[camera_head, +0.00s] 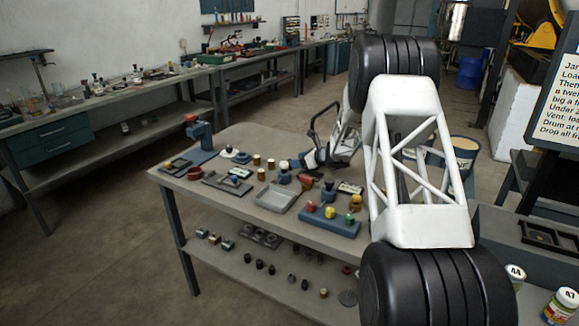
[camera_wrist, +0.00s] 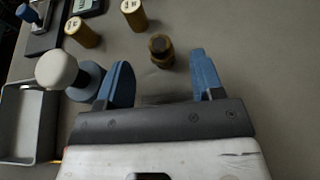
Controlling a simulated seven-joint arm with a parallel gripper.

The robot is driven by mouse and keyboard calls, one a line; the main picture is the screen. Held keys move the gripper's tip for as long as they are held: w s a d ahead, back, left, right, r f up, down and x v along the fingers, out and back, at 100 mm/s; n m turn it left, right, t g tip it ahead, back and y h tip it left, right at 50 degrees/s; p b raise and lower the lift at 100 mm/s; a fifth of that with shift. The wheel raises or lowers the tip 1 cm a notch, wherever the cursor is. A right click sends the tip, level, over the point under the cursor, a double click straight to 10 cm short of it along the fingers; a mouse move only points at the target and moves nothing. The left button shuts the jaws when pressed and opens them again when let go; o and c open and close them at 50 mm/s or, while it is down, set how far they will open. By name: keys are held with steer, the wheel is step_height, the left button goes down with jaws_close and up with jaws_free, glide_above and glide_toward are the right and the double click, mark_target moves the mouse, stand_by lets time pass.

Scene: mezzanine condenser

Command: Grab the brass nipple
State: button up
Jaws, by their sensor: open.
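The brass nipple (camera_wrist: 160,48), a short dark-brass threaded fitting, stands on the grey bench top in the wrist view. It is just ahead of the gap between my fingertips, nearer the middle than either finger. My gripper (camera_wrist: 160,66) is open with blue fingers, and nothing is held. In the head view my gripper (camera_head: 300,163) is low over the bench, largely hidden by my arm. I cannot single out the nipple there among the small brass pieces.
Two brass cylinders with labelled tops (camera_wrist: 82,32) (camera_wrist: 133,14) stand beyond the nipple. A white-knobbed blue piece (camera_wrist: 57,70) is close to the left finger. A grey tray (camera_head: 277,199) and a blue block with coloured knobs (camera_head: 330,220) lie nearby. Bench right of the nipple is clear.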

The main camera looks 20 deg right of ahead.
steer(key=shift+x, duration=2.55)
steer(key=c, duration=1)
steer(key=shift+r, duration=0.1)
steer(key=shift+r, duration=4.9)
